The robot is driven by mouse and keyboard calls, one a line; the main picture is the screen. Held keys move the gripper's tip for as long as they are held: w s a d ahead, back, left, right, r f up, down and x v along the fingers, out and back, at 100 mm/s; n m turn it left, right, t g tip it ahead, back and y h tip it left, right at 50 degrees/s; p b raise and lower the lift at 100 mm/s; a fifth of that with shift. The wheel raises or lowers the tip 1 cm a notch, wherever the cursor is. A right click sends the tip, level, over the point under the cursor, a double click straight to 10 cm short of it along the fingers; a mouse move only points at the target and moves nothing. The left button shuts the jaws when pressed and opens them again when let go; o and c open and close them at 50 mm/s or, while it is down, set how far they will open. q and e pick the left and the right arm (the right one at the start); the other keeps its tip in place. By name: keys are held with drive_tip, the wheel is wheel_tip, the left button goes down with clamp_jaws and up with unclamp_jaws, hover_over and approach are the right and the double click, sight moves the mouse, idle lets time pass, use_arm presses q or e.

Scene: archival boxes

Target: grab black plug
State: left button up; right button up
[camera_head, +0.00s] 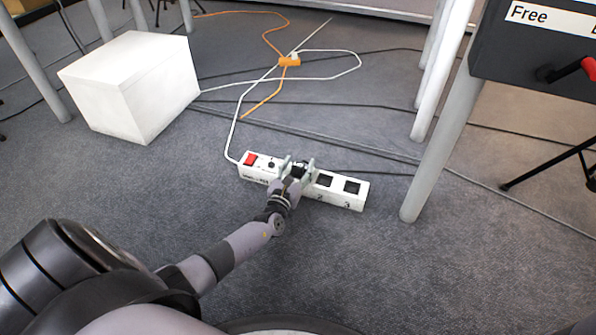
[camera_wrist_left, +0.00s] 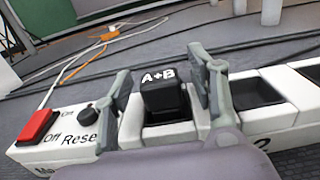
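A black plug (camera_wrist_left: 163,95) marked "A+B" sits upright in a square socket of the white power strip (camera_head: 352,200) on the floor. In the head view the plug (camera_head: 299,168) is small and partly covered by my left gripper (camera_head: 299,164). In the left wrist view my left gripper (camera_wrist_left: 160,84) is open, with one finger on each side of the plug. A gap shows between the plug and the left finger; the right finger is very close to the plug, and I cannot tell if it touches. My right gripper is not in view.
The strip carries a red switch (camera_wrist_left: 37,127), a black knob (camera_wrist_left: 87,117) and other dark sockets (camera_wrist_left: 250,92). A white box (camera_head: 130,85) stands at the back left. Cables cross the carpet behind the strip. A table leg (camera_head: 440,145) stands to its right.

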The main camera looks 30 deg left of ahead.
use_arm(q)
clamp_jaws()
idle(0.5)
